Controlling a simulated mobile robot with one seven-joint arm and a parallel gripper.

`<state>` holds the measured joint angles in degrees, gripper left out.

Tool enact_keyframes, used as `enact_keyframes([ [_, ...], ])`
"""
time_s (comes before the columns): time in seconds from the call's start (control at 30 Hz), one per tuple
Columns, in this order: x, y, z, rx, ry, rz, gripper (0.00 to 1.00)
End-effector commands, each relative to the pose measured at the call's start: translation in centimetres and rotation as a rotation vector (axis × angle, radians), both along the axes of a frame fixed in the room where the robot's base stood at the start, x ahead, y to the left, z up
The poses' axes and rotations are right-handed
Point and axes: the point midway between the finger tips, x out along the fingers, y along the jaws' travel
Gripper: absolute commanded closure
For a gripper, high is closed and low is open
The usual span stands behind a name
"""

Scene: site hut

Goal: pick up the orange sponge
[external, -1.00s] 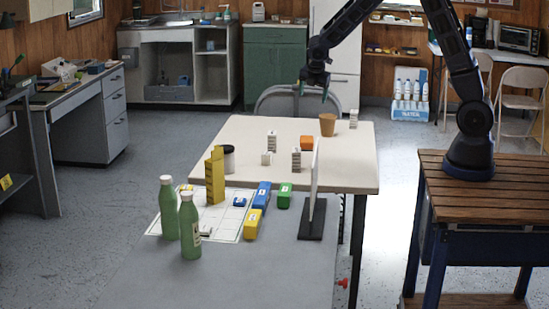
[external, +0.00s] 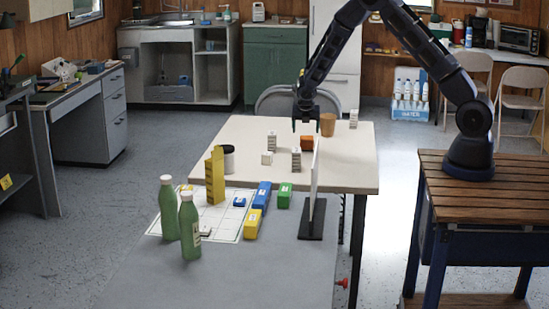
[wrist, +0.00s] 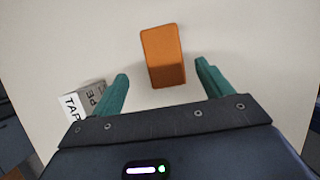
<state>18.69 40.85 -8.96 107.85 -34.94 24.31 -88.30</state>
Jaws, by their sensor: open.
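The orange sponge (external: 307,143) lies on the white table (external: 355,170), near its far right part. In the wrist view the sponge (wrist: 163,56) is a rounded orange block just beyond and between my fingertips. My gripper (external: 306,125) is above the sponge, pointing down. The gap between fingertips and sponge is hard to judge.
A box marked TAPE (wrist: 87,101) lies left of the fingers. A tan cup (external: 327,125) stands behind the sponge. Small white boxes (external: 296,158) stand nearby, and an upright white panel (external: 315,185) stands in front.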

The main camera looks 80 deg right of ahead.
Motion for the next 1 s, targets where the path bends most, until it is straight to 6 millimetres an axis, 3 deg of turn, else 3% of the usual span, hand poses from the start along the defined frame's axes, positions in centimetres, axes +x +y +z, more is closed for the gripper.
enact_keyframes([
  [0.1, 0.0, -0.5, -1.4, 0.0, 0.001, 0.0, 0.22],
  [0.37, -0.2, -1.1, -2.9, 0.0, 0.002, -0.001, 0.22],
  [0.63, -0.4, -2.3, -6.2, 0.0, 0.001, 0.0, 0.22],
  [1.0, -0.4, -2.6, -6.6, 0.0, 0.0, -0.001, 0.22],
])
